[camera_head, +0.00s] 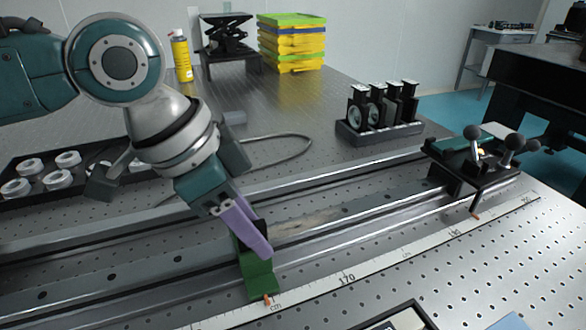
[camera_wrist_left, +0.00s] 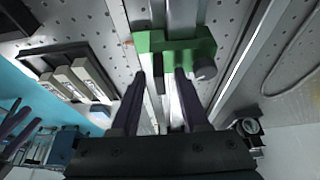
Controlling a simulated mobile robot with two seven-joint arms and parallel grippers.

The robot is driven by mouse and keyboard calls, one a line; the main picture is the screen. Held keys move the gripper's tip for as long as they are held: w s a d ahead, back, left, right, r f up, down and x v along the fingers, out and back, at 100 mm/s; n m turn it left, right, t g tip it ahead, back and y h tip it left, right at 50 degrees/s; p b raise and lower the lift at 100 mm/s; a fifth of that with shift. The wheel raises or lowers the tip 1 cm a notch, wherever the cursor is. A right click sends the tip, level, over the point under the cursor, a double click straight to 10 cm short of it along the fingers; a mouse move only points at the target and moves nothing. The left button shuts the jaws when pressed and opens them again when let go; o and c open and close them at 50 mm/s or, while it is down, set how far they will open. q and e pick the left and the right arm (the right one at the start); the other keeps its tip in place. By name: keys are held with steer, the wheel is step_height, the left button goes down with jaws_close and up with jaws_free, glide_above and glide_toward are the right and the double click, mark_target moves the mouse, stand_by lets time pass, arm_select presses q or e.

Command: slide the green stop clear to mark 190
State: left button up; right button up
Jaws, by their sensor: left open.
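The green stop (camera_head: 259,278) sits on the long metal rail (camera_head: 330,215) in the head view. Its orange pointer is at the ruler (camera_head: 385,265), left of the printed 170. A farther number toward the right is too small to read surely. My left gripper (camera_head: 262,246), with purple fingers, is right at the stop and partly covers it. In the left wrist view the green stop (camera_wrist_left: 176,42) lies just ahead of the two spread fingers (camera_wrist_left: 161,82). A dark tab on the stop shows between them; a dark knob is at its right. My right gripper is not seen.
A black carriage with round knobs (camera_head: 468,160) sits on the rail's right part, with its own orange pointer. A rack of optics (camera_head: 380,130) stands behind the rail. A black tray (camera_head: 40,180) with white rings is at left. The rail between stop and carriage looks clear.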

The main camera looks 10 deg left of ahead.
arm_select(q)
jaws_close()
stand_by(1.3)
